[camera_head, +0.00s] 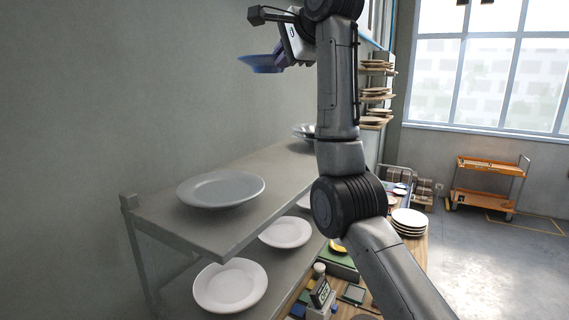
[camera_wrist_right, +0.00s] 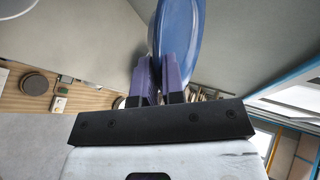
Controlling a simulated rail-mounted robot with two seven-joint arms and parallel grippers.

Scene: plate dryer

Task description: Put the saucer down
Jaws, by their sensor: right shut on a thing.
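A blue saucer (camera_head: 259,64) is held up in the air above the upper shelf, near the wall, in the head view. It also shows in the right wrist view (camera_wrist_right: 181,45), where it extends beyond the purple fingers. My right gripper (camera_head: 280,58) is shut on the saucer's edge; its fingers show on either side of it in the right wrist view (camera_wrist_right: 160,78). The saucer is clear of the shelf. My left gripper is not in either view.
The grey upper shelf (camera_head: 165,223) carries a grey plate (camera_head: 221,189) at its near end and dishes (camera_head: 303,130) at its far end. White plates (camera_head: 231,285) sit on the lower shelf. A plate stack (camera_head: 409,222) stands right. Bare shelf lies between the upper dishes.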

